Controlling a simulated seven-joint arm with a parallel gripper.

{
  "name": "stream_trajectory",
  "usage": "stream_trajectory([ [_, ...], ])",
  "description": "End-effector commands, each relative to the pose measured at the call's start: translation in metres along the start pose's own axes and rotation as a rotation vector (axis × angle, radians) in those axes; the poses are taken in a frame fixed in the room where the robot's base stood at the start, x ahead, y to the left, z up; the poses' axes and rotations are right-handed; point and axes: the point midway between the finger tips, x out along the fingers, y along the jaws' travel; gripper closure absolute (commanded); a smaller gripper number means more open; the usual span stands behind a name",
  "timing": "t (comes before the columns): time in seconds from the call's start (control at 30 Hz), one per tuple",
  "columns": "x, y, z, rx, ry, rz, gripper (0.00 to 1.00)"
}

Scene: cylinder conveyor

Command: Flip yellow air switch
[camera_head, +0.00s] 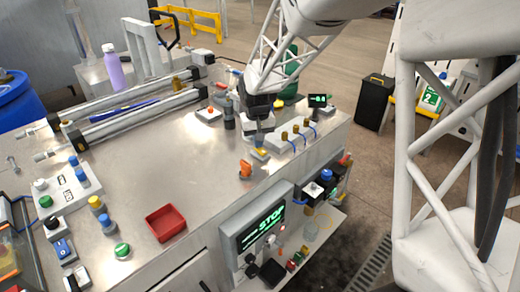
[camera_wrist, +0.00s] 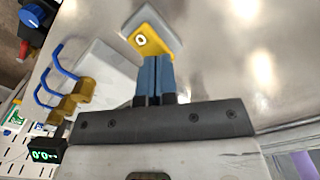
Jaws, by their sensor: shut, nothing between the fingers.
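The yellow air switch (camera_wrist: 140,36) sits on a grey base near the top of the wrist view, with a white round mark on its face. In the head view the yellow switch (camera_head: 261,152) is a small patch on the metal bench, right under my gripper (camera_head: 258,143). My gripper is shut and empty, with its blue fingers together. In the wrist view the fingertips (camera_wrist: 155,60) overlap the lower edge of the yellow part. I cannot tell whether they touch it.
A grey block with brass fittings and blue tubes (camera_head: 293,136) stands close on the right of the switch. An orange knob (camera_head: 245,169) is in front. A red tray (camera_head: 166,223) lies further left on the metal bench (camera_head: 165,155). The bench middle is clear.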

Motion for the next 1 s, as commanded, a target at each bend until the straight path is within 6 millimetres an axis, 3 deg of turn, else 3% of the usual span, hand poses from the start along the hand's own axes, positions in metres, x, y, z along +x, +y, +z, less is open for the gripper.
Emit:
stream_trajectory([
  [0.67,0.006,0.0,0.0,0.0,-0.001,0.0,1.0],
  [1.0,-0.006,0.0,0.0,0.0,0.0,0.0,1.0],
])
